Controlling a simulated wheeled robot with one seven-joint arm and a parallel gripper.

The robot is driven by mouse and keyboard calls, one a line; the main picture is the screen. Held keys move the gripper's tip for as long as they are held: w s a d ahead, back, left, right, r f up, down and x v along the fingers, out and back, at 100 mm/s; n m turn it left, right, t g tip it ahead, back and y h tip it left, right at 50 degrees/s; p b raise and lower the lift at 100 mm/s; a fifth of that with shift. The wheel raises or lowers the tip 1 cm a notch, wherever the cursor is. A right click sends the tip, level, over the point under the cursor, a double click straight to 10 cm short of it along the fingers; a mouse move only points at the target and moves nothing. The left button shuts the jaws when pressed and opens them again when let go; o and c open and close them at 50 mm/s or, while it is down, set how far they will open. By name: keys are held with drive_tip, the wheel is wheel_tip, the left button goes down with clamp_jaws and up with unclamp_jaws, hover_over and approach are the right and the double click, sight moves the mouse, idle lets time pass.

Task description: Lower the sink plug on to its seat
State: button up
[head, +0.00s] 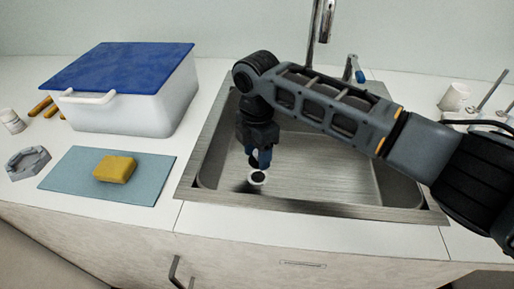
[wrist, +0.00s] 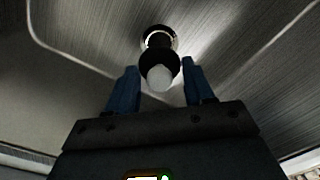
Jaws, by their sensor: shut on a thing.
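My gripper (head: 259,160) points down into the left part of the steel sink (head: 320,185). Its blue fingers are shut on the sink plug, which has a pale knob and a black body (wrist: 157,61) in the wrist view. Beyond the plug, the drain seat shows as a bright ring around a dark middle (wrist: 158,34); the plug covers part of it. In the head view the ringed seat (head: 257,178) lies just below the fingertips. The fingers hide most of the plug there, and I cannot tell whether plug and seat touch.
A tap (head: 321,22) with a blue-tipped lever stands behind the sink. Left on the counter are a white tub with a blue lid (head: 125,68), a yellow sponge (head: 115,169) on a blue mat (head: 65,178), and a grey dish (head: 27,162). A white cup (head: 454,96) stands right.

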drive_tip(key=b, duration=0.2)
hover_over(257, 177)
drive_tip(key=shift+s+f, duration=0.1)
drive_tip(key=shift+f, duration=2.3)
drive_tip(key=shift+f, duration=0.55)
drive_tip(key=o, duration=1.4)
drive_tip(key=shift+r, duration=0.15)
drive_tip(key=shift+r+p, duration=1.4)
drive_tip(key=shift+p, duration=0.05)
drive_tip(key=shift+r+p, duration=1.35)
drive_tip(key=shift+r, duration=0.15)
